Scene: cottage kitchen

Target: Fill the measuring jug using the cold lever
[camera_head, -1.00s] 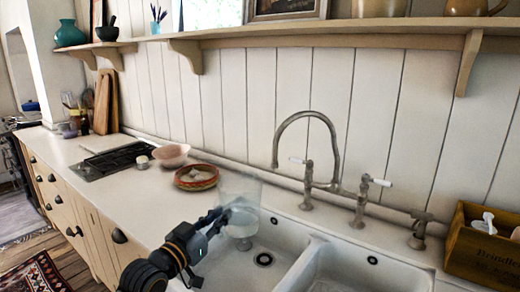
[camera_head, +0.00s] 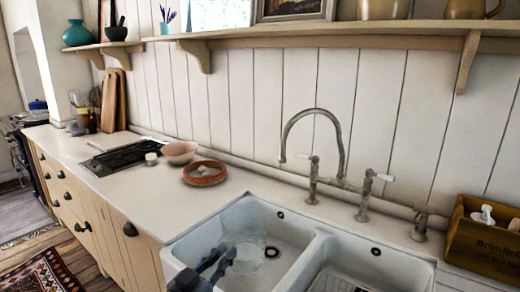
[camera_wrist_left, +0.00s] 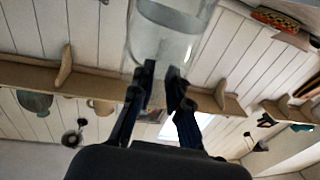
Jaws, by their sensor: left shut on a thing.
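The clear measuring jug (camera_head: 243,254) is low inside the left basin of the white sink (camera_head: 190,243). In the left wrist view the jug (camera_wrist_left: 165,38) shows a faint level line that looks like liquid; the amount is unclear. My left gripper (camera_head: 222,262) is shut on the jug's near side. The curved metal tap (camera_head: 340,140) stands behind the sink, its spout end above and to the right of the jug. Two white-tipped levers, a left one (camera_head: 305,157) and a right one (camera_head: 384,177), flank it; no hot or cold mark is readable. My right gripper is out of view.
A red-rimmed dish (camera_head: 204,174) and a pink bowl (camera_head: 179,152) sit on the counter left of the sink. A wooden crate (camera_head: 480,243) with a bottle stands at the far right. The sink divider (camera_head: 303,262) lies right of the jug. The counter's front left is clear.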

